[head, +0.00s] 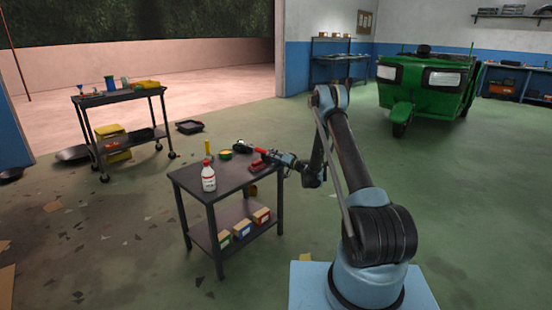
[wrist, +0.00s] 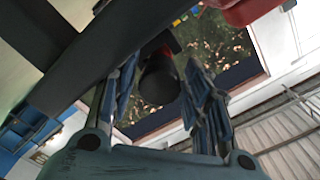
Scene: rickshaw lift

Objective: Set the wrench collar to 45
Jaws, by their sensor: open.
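A wrench with a red shaft (head: 258,149) lies above the small dark cart table, over a red block (head: 259,166). Its far end looks black; I cannot make out a scale or the collar's setting. My gripper (head: 271,154) is at the wrench's near end, at the table's right side. In the wrist view, my gripper (wrist: 162,72) is open, and a dark round end (wrist: 158,82) shows between its fingers, with red behind it. The red block shows in the wrist view (wrist: 250,10). I cannot tell whether the fingers touch the round end.
Another cart (head: 120,97) stands left. A green rickshaw (head: 425,85) stands behind right.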

